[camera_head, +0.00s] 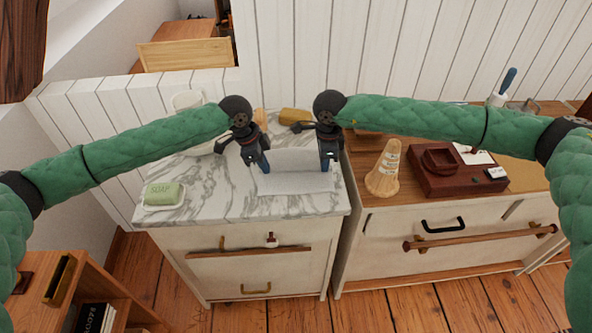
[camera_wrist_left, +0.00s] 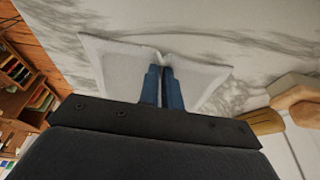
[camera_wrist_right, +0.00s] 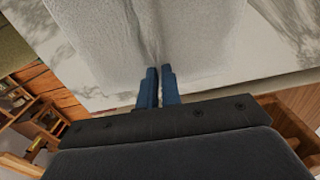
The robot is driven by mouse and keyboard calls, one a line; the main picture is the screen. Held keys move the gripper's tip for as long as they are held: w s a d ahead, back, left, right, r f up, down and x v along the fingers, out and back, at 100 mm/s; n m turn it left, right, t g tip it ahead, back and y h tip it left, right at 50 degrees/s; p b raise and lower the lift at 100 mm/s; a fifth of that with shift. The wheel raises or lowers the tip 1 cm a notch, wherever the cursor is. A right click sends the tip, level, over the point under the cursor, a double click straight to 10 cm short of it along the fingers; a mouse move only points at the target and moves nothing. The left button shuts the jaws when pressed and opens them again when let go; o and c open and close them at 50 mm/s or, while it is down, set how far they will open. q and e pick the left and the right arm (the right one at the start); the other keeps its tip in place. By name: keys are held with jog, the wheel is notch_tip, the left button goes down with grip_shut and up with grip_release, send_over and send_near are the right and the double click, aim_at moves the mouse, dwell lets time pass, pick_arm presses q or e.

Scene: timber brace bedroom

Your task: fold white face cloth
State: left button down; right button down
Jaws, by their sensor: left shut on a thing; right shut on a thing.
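The white face cloth (camera_head: 292,182) lies on the marble top of the left cabinet, between and under my two grippers. My left gripper (camera_head: 262,168) is shut on the cloth at its left part; the left wrist view shows the cloth (camera_wrist_left: 110,62) pinched and creased between the blue fingers (camera_wrist_left: 163,85). My right gripper (camera_head: 325,165) is shut on the cloth at its right part; the right wrist view shows the cloth (camera_wrist_right: 100,40) with a crease running into the blue fingertips (camera_wrist_right: 158,82). The cloth's far edge is partly hidden behind the grippers.
Green soap on a white dish (camera_head: 164,196) sits at the marble's front left. A yellow-brown brush-like item (camera_head: 294,116) lies behind the grippers. A wooden cone (camera_head: 384,170) and a dark red box (camera_head: 455,172) stand on the right cabinet. The marble in front of the cloth is clear.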

pick_arm(q)
jog(key=shift+r, duration=0.15)
pick_arm(e)
jog(key=shift+r, duration=0.15)
